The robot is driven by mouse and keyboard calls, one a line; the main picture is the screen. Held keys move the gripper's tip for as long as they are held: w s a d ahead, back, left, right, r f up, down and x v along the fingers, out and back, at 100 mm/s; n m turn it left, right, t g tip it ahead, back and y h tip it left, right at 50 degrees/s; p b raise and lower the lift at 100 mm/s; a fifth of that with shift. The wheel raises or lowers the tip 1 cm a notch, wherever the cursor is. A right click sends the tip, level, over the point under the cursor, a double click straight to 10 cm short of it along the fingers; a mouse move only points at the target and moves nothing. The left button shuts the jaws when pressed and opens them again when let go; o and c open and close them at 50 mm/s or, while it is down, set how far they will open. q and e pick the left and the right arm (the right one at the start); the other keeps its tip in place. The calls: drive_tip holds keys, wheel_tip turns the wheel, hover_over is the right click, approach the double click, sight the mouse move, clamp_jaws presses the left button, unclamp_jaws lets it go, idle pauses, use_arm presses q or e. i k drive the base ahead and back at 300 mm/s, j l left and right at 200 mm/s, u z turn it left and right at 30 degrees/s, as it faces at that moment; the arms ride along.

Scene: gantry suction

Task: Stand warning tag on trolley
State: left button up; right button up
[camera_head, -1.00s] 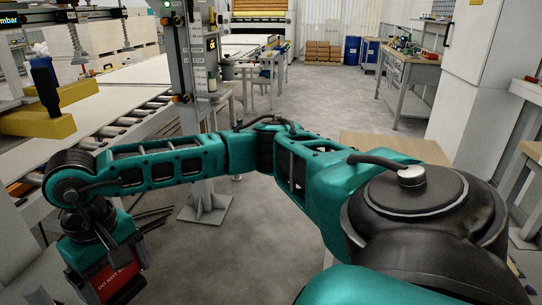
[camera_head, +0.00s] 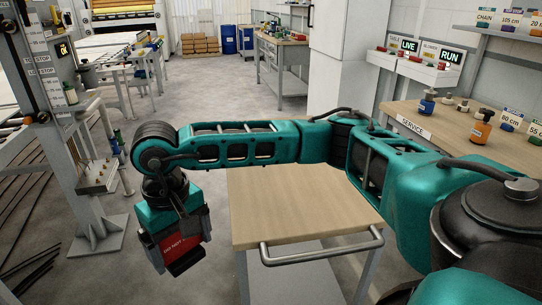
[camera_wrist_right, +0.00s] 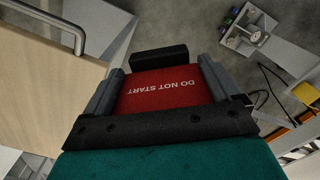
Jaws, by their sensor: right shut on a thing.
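The red warning tag (camera_head: 179,251) with white "DO NOT START" lettering is held in my right gripper (camera_head: 180,252). In the right wrist view the tag (camera_wrist_right: 163,91) lies between the two grey fingers, with a dark block (camera_wrist_right: 159,60) at its far end. The trolley (camera_head: 300,210) has a bare light wooden top and a metal push handle (camera_head: 322,250). My right gripper is just left of the trolley's near left corner, apart from it. In the right wrist view the trolley top (camera_wrist_right: 45,90) is at the left. My left gripper is out of view.
A service bench (camera_head: 410,122) with bottles stands at the right. A grey post (camera_head: 75,150) with a small shelf (camera_head: 98,178) stands at the left. Open floor (camera_head: 215,100) lies behind the trolley.

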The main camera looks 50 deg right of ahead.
sight(292, 171)
drive_tip(key=i+l, duration=0.1)
drive_tip(key=l, duration=0.25)
drive_tip(key=i+l, duration=0.1)
drive_tip(key=l, duration=0.2)
drive_tip(key=i+l+z, duration=0.1)
drive_tip(key=l, duration=0.25)
drive_tip(key=i+l, duration=0.15)
drive_tip(key=l, duration=0.15)
